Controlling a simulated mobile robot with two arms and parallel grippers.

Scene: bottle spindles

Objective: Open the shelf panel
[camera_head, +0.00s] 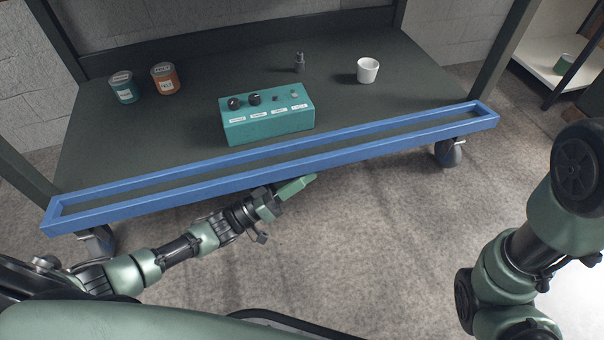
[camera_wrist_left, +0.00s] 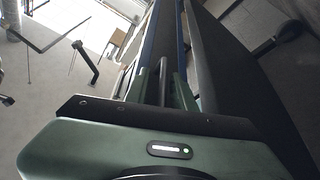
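The blue panel frame (camera_head: 330,159) is a long, narrow rectangle along the front of the dark shelf in the head view. Dark shelf surface shows through its middle. My left gripper (camera_head: 297,187) is just below the frame's near bar, about mid-length, with its green fingers pointing right. Contact with the bar cannot be told. In the left wrist view the two fingers (camera_wrist_left: 162,88) stand apart, with blue edges of the frame (camera_wrist_left: 149,38) beyond them. Nothing is clearly held between them. My right arm shows at the right of the head view; its gripper is out of frame.
On the shelf (camera_head: 200,120) are a teal control box (camera_head: 268,120), a teal can (camera_head: 123,88), an orange can (camera_head: 165,79), a white cup (camera_head: 367,70) and a small dark object (camera_head: 299,62). A caster (camera_head: 449,152) stands below. The floor (camera_head: 390,240) in front is clear.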

